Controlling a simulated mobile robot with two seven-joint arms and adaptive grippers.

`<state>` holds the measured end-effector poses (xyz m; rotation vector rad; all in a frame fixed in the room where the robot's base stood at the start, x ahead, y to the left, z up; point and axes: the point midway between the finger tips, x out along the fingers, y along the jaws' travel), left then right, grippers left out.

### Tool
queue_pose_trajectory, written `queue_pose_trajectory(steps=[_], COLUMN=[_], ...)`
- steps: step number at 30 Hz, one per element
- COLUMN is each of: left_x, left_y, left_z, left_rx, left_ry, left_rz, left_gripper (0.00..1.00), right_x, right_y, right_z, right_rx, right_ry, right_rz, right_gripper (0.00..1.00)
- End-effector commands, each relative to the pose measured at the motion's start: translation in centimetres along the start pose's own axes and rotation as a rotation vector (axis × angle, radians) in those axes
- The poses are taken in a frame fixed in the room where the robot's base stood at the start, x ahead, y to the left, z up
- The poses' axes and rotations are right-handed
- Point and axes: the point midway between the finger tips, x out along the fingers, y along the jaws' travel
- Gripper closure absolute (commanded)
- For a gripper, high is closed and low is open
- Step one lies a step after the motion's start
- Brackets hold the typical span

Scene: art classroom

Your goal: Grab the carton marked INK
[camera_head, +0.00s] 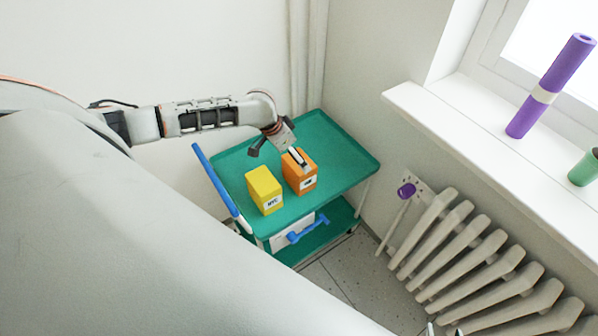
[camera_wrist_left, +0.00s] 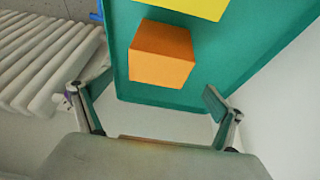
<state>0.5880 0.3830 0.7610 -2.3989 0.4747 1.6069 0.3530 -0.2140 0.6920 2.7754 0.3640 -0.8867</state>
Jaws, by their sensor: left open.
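An orange carton (camera_head: 300,172) stands on the green top of a cart (camera_head: 345,158), and a yellow carton (camera_head: 264,188) stands just left of it. The yellow one's label seems to read NYC; the orange one's label is too small to read surely. My left gripper (camera_head: 279,156) is open at the orange carton, with one finger over its top. In the left wrist view, the orange carton (camera_wrist_left: 162,54) lies ahead of the spread fingers of my left gripper (camera_wrist_left: 145,98), and the yellow carton (camera_wrist_left: 190,5) is beyond. Of my right gripper, only small possible tips show at the bottom edge.
A blue tool (camera_head: 307,230) and a white box lie on the cart's lower shelf. A radiator (camera_head: 480,255) stands right of the cart under a windowsill (camera_head: 440,110) with a purple roll (camera_head: 552,85) and a green cup (camera_head: 584,168). Walls close in behind the cart.

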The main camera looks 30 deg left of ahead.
Motion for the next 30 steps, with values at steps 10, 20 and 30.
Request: queue_pose_trajectory(steps=[10, 20, 30], left_x=[4.5, 5.9, 5.9], left_y=[0.2, 0.2, 0.2], left_z=[-0.1, -0.1, -0.1], left_rx=[0.0, 0.003, 0.003], left_ry=[0.002, 0.002, 0.002], left_rz=[0.0, 0.0, 0.0], left_gripper=[0.04, 0.04, 0.72], right_x=[0.3, 0.3, 0.3], right_y=[-0.1, -0.7, -0.4], right_z=[-1.1, -1.3, -1.3], right_rx=[-0.003, -0.006, -0.006], right_ry=[0.028, 0.035, 0.034], right_rz=[-0.003, -0.015, -0.01], right_gripper=[0.6, 0.6, 0.6])
